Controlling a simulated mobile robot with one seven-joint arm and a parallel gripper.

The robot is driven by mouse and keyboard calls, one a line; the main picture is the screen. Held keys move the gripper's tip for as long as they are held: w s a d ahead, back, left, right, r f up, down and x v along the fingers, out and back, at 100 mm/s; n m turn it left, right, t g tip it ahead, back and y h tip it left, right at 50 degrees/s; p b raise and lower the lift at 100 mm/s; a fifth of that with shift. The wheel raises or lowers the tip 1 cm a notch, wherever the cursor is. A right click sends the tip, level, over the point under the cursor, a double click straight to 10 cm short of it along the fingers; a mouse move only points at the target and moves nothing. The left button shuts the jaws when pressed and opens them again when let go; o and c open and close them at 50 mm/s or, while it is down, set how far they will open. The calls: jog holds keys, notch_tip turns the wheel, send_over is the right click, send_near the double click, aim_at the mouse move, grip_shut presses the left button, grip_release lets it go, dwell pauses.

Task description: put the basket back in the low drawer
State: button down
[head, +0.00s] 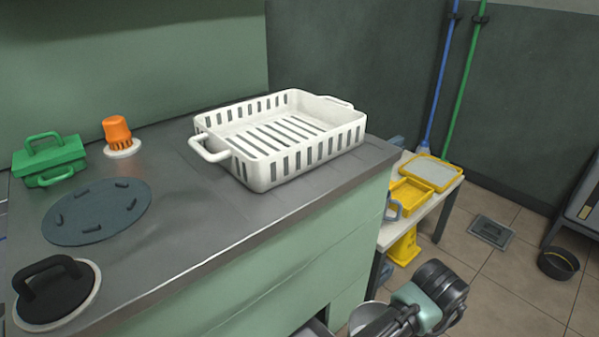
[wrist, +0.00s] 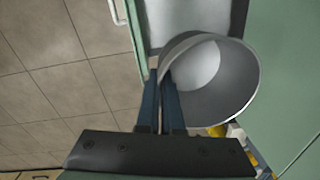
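A white slotted basket (head: 285,140) with two end handles stands upright on the counter in the head view. My gripper (wrist: 166,85) is away from it, low beside the counter's right front. Its two dark fingers are close together at the rim of a grey round container (wrist: 225,85), one finger outside and one inside, and look shut on its wall. The container's edge also shows low in the head view (head: 368,318). An open drawer (wrist: 195,22) with a pale floor lies behind the container in the wrist view. I cannot tell the height between them.
The metal counter (head: 165,225) bears a green handled block (head: 50,160), an orange-topped piece (head: 118,135), a grey-blue disc (head: 97,210) and a black-handled lid (head: 55,290). A side table (head: 440,195) with yellow trays stands right. Tiled floor (wrist: 50,70) is open left of the drawer.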

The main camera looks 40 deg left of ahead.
jog(key=s+a+f+m+b, duration=0.1)
jog(key=s+a+f+b, duration=0.35)
jog(key=s+f, duration=0.45)
jog(key=s+a+f+b, duration=0.3)
jog(key=s+a+f, duration=0.35)
jog(key=f, duration=0.55)
jog(key=shift+s+d+f+b, duration=0.15)
jog(key=shift+f+b, duration=0.9)
jog(key=shift+f, duration=0.55)
jog(key=shift+s+d+f+b, duration=0.2)
jog(key=shift+f+b, duration=0.8)
jog(key=shift+f, duration=0.65)
jog(key=shift+s+d+f+b, duration=0.15)
jog(key=shift+f+b, duration=0.9)
jog(key=shift+f, duration=0.55)
jog(key=shift+f, duration=0.15)
jog(key=c, duration=1.1)
grip_release()
